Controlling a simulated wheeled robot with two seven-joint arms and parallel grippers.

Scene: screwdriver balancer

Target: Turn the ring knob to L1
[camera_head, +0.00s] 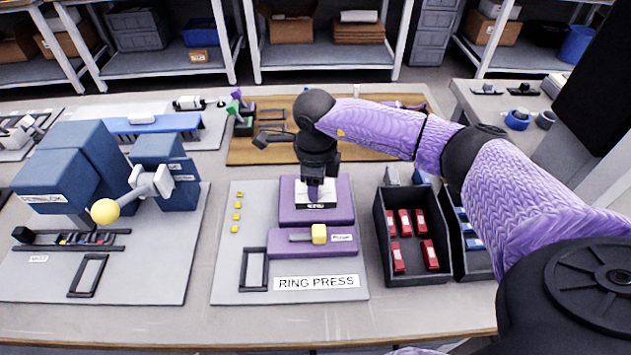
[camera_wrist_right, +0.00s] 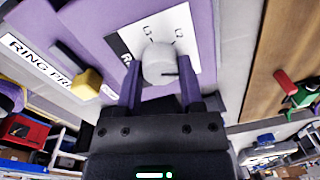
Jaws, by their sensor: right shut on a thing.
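The ring knob (camera_wrist_right: 160,65) is a light grey round knob with a dark pointer line. It sits on a white label plate (camera_wrist_right: 125,42) with printed position marks, too small to read surely. The plate is on the purple block of the ring press (camera_head: 290,207). My right gripper (camera_wrist_right: 160,85) points down over the knob, with its purple fingers shut on the knob from both sides. In the head view the right gripper (camera_head: 316,192) stands over the white plate and hides the knob. My left gripper is not in view.
A yellow slider (camera_head: 319,233) sits on a lower purple block in front. A black bin (camera_head: 412,277) with red parts stands right of the press. A blue machine with a yellow ball lever (camera_head: 105,211) stands left. A wooden board (camera_head: 240,150) lies behind.

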